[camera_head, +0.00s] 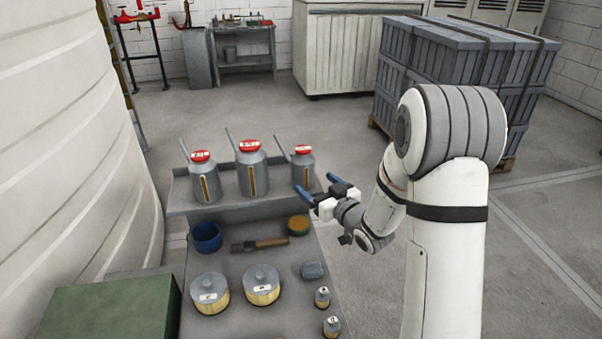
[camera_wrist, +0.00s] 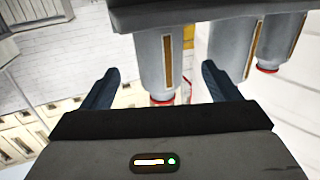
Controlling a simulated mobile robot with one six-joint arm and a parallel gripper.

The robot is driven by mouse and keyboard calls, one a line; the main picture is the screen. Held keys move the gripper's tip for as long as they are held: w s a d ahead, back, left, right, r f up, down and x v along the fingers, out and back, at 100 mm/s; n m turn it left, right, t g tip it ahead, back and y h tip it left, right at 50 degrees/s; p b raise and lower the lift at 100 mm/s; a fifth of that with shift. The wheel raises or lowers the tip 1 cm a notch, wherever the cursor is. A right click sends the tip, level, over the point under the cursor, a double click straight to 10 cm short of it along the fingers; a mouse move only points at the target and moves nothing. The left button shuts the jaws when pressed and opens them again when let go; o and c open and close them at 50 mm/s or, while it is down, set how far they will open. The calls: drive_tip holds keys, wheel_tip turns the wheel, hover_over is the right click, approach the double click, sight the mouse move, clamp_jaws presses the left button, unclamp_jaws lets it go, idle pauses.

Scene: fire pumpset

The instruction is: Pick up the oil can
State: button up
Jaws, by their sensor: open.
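Three grey oil cans with red caps, long spouts and yellow-brown level strips stand upright in a row on a raised ledge (camera_head: 240,211): a left can (camera_head: 205,182), a larger middle can (camera_head: 252,175) and a smaller right can (camera_head: 303,171). My gripper (camera_head: 319,188) is open and empty, just right of the right can. In the wrist view, which looks upside down, my gripper (camera_wrist: 160,70) has its blue fingers spread on either side of the right can (camera_wrist: 150,60), which appears beyond the tips. Two other cans (camera_wrist: 233,45) show to its right.
A large white tank (camera_head: 70,130) stands left. Strapped grey crates (camera_head: 455,75) stand behind my arm. Open floor lies right.

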sight(303, 170)
drive_tip(key=shift+w+a, duration=0.4)
drive_tip(key=shift+a, duration=0.05)
drive_tip(key=p+x, duration=0.1)
drive_tip(key=x, duration=0.2)
drive_tip(key=p+x, duration=0.1)
drive_tip(key=x, duration=0.2)
drive_tip(key=shift+w+r, duration=0.25)
drive_tip(key=shift+w, duration=0.2)
drive_tip(key=shift+c, duration=0.5)
drive_tip(key=c, duration=1.2)
